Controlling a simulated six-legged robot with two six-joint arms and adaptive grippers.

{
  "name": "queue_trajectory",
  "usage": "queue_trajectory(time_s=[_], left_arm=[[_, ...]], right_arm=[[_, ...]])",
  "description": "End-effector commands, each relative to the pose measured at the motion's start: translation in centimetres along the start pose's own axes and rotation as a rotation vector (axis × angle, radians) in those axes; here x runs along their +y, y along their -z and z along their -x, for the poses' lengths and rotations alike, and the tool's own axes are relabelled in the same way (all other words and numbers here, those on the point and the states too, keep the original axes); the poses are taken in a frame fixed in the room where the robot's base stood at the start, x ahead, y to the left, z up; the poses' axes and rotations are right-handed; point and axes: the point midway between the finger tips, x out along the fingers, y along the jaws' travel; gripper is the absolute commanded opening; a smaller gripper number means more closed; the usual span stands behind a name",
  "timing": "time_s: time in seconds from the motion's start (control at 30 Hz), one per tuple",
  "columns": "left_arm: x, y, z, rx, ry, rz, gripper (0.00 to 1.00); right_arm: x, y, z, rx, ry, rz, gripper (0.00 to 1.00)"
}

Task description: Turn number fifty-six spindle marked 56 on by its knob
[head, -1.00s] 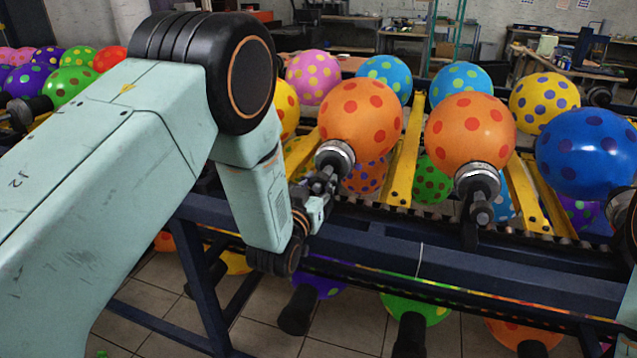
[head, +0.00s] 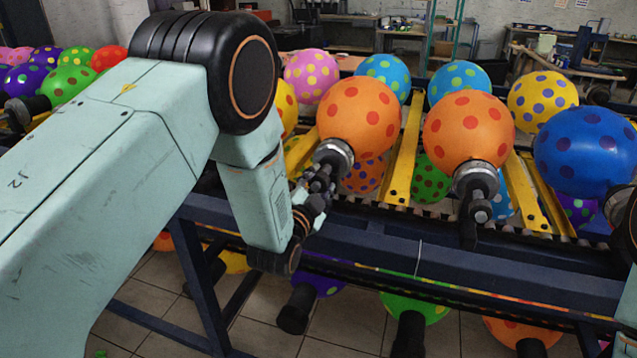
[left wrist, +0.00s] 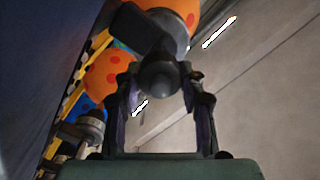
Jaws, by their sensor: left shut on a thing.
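An orange balloon with red dots (head: 358,115) sits on a spindle with a silver collar (head: 335,153) on the rack. My left gripper (head: 318,180) is at the near end of that spindle. In the left wrist view a dark rounded knob (left wrist: 160,78) lies between the two fingers of my left gripper (left wrist: 162,95), which are shut on it. The arm hides part of the spindle's near end in the head view. No number 56 can be read. My right gripper is not in view.
A second orange balloon (head: 468,130) and a blue balloon (head: 588,152) sit on spindles to the right. Yellow bars (head: 405,150) separate the spindles. A dark blue rail (head: 440,255) runs along the front. More balloons hang below it.

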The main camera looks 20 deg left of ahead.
Motion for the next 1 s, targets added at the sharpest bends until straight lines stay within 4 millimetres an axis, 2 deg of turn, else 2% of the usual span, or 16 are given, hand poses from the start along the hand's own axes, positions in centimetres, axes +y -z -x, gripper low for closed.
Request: queue_trajectory(time_s=[0.2, 0.5, 1.0], left_arm=[[-0.15, 0.09, -0.15, 0.001, 0.006, -0.193, 0.09], [-0.17, 0.10, -0.18, 0.001, 0.008, -0.392, 0.09], [-0.28, 0.13, -0.22, 0.000, 0.012, -0.507, 0.09]], right_arm=[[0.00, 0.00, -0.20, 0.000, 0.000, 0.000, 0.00], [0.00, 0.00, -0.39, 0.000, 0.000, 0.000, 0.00], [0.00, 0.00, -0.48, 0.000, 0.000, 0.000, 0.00]])
